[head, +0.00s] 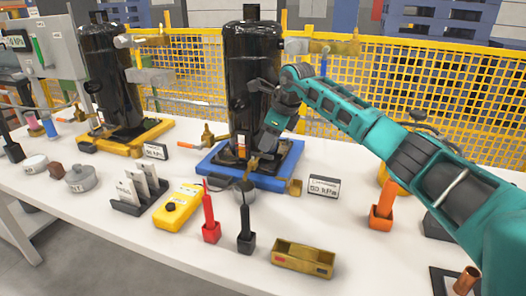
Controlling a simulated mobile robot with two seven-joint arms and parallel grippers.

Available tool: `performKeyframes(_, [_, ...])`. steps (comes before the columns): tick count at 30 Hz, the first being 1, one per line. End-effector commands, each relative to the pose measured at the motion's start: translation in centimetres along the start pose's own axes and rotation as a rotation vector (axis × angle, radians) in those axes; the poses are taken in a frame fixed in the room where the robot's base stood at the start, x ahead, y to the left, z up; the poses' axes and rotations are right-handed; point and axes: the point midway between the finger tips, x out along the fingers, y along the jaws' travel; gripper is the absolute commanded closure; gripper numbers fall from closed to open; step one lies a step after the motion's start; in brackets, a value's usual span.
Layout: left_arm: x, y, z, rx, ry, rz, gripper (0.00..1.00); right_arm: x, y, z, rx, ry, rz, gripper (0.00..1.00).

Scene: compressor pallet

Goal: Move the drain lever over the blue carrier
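The blue carrier (214,169) lies on the white table and bears a tall black compressor (252,75). My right gripper (256,157) is low at the front of this compressor, pointing down, above the carrier. A small brass piece (251,168) shows just below its fingertips. It may be the drain lever, but I cannot tell for sure. I cannot tell whether the fingers touch it or how wide they are. A brass fitting (207,136) also stands at the carrier's left back side. My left gripper is not in view.
A second black compressor (105,80) stands on a yellow carrier (154,130) at left. In front are a yellow meter (177,207), a red holder (211,230), a black holder (246,240) and a brass-coloured tray (303,258). A pressure sign (323,187) stands right of the blue carrier. Yellow mesh fencing (440,90) runs behind.

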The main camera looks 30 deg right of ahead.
Motion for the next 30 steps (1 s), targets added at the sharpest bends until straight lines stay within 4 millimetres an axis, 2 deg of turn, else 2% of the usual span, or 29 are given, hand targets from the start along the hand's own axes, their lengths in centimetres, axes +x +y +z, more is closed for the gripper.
performKeyframes(1, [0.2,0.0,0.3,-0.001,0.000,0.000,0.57,1.2,0.1,0.0,0.001,-0.001,0.004,0.61])
performKeyframes(3, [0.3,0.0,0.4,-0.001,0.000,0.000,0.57,2.4,0.1,0.0,0.001,-0.001,0.002,0.61])
performKeyframes(9, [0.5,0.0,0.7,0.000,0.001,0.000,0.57,4.4,0.0,0.1,0.001,-0.002,0.001,0.61])
performKeyframes(20, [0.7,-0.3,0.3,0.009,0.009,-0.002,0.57,4.9,0.0,0.1,-0.001,-0.002,0.000,0.61])
performKeyframes(30, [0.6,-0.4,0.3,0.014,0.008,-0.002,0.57,4.8,0.0,0.1,0.000,-0.002,0.000,0.92])
